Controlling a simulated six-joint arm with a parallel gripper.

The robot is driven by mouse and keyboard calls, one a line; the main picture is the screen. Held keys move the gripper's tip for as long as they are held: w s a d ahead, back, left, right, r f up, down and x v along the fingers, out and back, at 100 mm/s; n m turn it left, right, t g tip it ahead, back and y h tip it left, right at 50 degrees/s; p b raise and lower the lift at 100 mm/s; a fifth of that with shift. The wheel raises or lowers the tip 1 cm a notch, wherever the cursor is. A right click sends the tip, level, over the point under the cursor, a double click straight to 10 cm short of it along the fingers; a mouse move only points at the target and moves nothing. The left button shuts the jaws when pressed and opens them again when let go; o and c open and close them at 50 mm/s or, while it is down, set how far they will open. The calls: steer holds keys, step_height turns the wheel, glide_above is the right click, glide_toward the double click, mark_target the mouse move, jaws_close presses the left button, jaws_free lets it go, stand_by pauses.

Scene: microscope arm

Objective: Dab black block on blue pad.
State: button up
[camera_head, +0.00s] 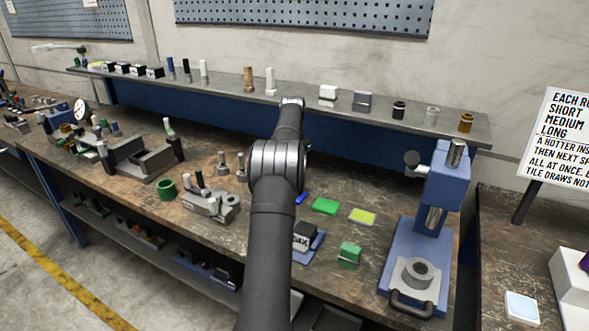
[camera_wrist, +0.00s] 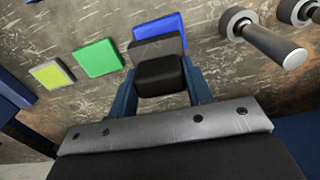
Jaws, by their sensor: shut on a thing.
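In the wrist view my gripper (camera_wrist: 158,72) is shut on the black block (camera_wrist: 160,76), with a blue finger on either side of it. The block's far part looks dark grey and its near part black. The blue pad (camera_wrist: 160,27) lies just beyond the block, which covers part of it; I cannot tell whether they touch. In the head view only a sliver of the blue pad (camera_head: 301,198) shows beside my arm, which hides my gripper and the held block.
A green pad (camera_wrist: 97,57) and a yellow pad (camera_wrist: 52,73) lie left of the blue pad in the wrist view. Metal posts (camera_wrist: 265,40) stand to the right.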

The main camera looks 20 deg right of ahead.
steer(key=shift+w+f, duration=0.1)
steer(key=shift+f, duration=2.9)
steer(key=shift+f, duration=0.6)
steer(key=shift+r, duration=3.55)
